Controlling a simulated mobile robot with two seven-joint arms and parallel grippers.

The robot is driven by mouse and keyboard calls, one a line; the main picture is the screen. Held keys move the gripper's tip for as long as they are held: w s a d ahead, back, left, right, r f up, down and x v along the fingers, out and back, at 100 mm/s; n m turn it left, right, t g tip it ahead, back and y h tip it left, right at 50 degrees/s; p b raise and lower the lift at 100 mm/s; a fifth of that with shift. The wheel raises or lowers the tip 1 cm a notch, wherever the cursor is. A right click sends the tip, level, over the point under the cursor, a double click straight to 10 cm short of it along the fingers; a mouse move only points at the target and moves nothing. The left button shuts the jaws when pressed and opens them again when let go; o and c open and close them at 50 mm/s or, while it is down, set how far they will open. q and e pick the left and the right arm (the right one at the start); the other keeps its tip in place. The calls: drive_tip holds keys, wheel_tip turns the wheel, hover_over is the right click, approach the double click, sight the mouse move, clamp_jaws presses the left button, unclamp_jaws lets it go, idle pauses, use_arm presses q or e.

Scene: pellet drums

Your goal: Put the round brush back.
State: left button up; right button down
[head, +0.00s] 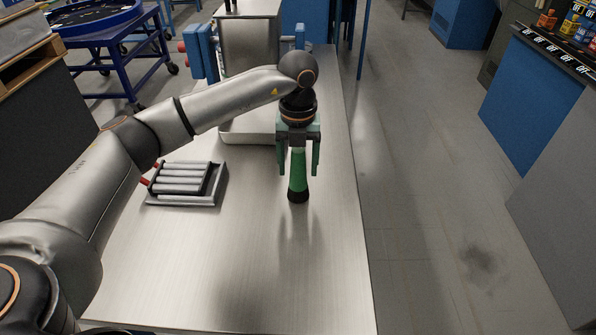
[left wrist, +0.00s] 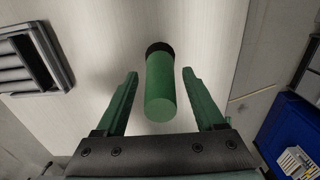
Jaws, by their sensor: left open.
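The round brush (head: 298,178), a green cylinder with a black lower end, stands upright on the steel table (head: 235,260). My left gripper (head: 299,171) points down over it, with one green finger on each side. In the left wrist view the brush (left wrist: 160,88) is between the two open fingers, with a gap on both sides. The gripper is open and holds nothing. The brush's top is partly hidden by the gripper in the head view. My right gripper is not in view.
A grey tray with several rods (head: 182,184) lies left of the brush. It also shows in the left wrist view (left wrist: 32,60). Behind my arm stands a metal housing (head: 249,50) with blue side parts. The table's front area is clear, and its right edge is close by.

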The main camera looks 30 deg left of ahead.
use_arm(q)
wheel_tip(320, 180, up, 10)
drive_tip(key=shift+f+b, duration=0.1)
drive_tip(key=shift+b, duration=0.3)
idle(0.3)
